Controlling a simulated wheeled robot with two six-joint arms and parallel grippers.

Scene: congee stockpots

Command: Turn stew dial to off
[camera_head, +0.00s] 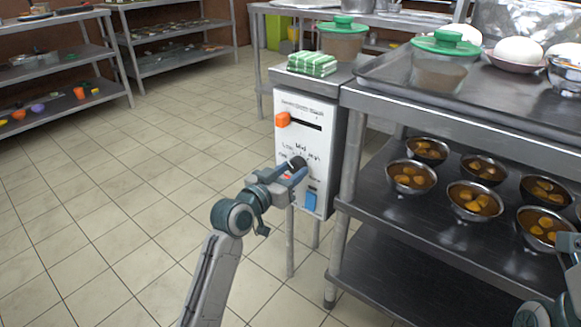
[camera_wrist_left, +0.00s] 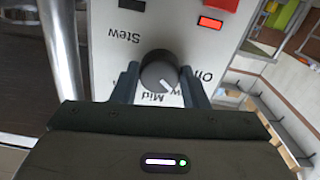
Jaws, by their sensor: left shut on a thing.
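The stew dial is a dark round knob (camera_wrist_left: 158,70) with a white pointer line, on a white control panel (camera_head: 292,136). In the left wrist view the panel appears upside down, and the pointer aims to the lower right, between the "Mid" label and a partly hidden label ending in "w". The "Stew" label (camera_wrist_left: 123,35) and the "Off" label (camera_wrist_left: 207,77) lie on opposite sides of the knob. My left gripper (camera_head: 291,171) is shut on the knob, one finger on each side. Part of my right arm shows at the lower right edge; its jaws are not clear.
A steel shelf (camera_head: 385,208) holding several bowls of stew stands close on the right. Green-striped packets (camera_head: 312,63) lie above the panel. Tiled floor at left is clear.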

